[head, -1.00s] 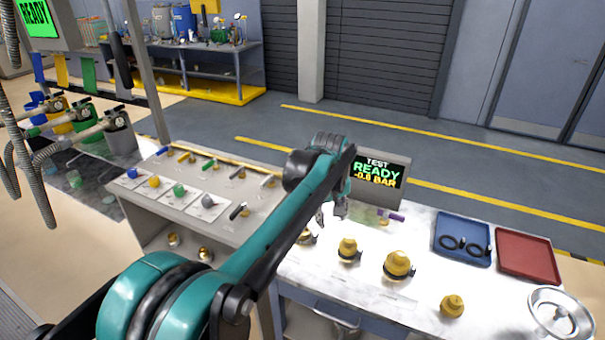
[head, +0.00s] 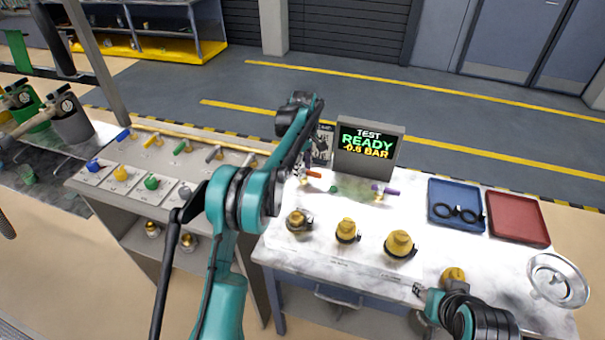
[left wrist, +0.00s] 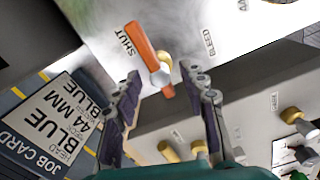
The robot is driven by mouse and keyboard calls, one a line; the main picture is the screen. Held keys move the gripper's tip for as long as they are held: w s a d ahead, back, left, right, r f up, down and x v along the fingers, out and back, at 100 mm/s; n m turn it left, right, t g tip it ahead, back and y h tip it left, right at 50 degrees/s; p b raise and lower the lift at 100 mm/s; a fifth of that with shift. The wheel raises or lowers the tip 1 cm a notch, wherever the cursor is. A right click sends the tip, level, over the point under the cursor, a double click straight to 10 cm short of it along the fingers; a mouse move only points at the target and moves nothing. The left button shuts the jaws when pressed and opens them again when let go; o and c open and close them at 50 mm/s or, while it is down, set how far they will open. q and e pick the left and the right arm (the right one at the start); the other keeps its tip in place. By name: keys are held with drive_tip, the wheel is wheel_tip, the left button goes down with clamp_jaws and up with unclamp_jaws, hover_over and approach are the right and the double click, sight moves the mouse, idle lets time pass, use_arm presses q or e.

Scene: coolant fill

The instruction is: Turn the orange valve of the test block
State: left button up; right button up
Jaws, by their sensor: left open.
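The orange valve (head: 313,174) is a small lever handle on the white test block, left of the purple handle and below the display. In the left wrist view the orange handle (left wrist: 148,57) lies slanted on a brass stem, one end beside the printed word SHUT; BLEED is printed to its right. My left gripper (head: 304,172) is at the orange valve, its fingers (left wrist: 162,76) open on either side of the handle's lower end, with gaps showing. My right gripper (head: 420,291) is low at the table's front right, near a brass fitting; its jaw opening is unclear.
A job card (left wrist: 55,115) stands near my left gripper. Brass fittings (head: 346,231) line the table front. A purple handle (head: 385,190), blue tray (head: 455,222) and red tray (head: 517,232) are to the right.

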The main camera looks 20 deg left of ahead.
use_arm(q)
drive_tip(key=shift+f, duration=1)
clamp_jaws()
